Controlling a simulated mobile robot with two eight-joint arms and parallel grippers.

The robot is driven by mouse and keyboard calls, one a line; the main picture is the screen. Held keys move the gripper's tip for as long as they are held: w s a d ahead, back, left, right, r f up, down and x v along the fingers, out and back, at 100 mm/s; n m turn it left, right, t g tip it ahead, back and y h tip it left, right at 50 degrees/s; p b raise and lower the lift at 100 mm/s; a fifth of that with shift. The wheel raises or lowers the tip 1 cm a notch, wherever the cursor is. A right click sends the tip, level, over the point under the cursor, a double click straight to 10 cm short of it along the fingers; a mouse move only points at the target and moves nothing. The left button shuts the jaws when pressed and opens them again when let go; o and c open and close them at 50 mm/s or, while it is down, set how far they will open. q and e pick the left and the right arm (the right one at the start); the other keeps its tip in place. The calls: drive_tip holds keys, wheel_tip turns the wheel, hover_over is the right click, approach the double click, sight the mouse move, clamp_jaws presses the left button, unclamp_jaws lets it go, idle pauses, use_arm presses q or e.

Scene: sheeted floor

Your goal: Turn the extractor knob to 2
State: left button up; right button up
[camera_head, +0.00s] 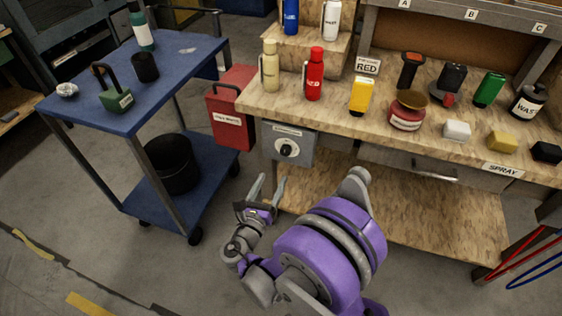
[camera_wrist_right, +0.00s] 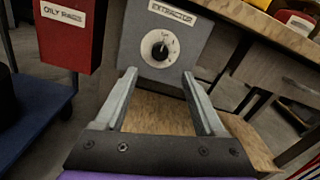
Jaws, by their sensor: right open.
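The extractor box (camera_head: 304,149) is a grey panel hung under the front left edge of the wooden bench. Its round knob (camera_head: 288,149) has a black centre on a pale dial. In the right wrist view the knob (camera_wrist_right: 159,50) sits above and between my fingertips, with the label "EXTRACTOR" above it. The dial marks are too small to read. My right gripper (camera_head: 267,186) is open and empty, below and in front of the box, apart from the knob; it also shows in the right wrist view (camera_wrist_right: 159,78). My left gripper is not in view.
A red "oily rags" bin (camera_head: 229,110) stands left of the box. A blue cart (camera_head: 140,85) is further left. The wooden bench (camera_head: 350,125) carries bottles, sponges and tools above the box. A lower wooden shelf (camera_head: 430,205) lies right of my gripper.

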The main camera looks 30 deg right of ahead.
sight(285, 153)
drive_tip(key=x, duration=1)
drive_tip(key=shift+s+b, duration=0.1)
drive_tip(key=shift+b, duration=0.3)
clamp_jaws()
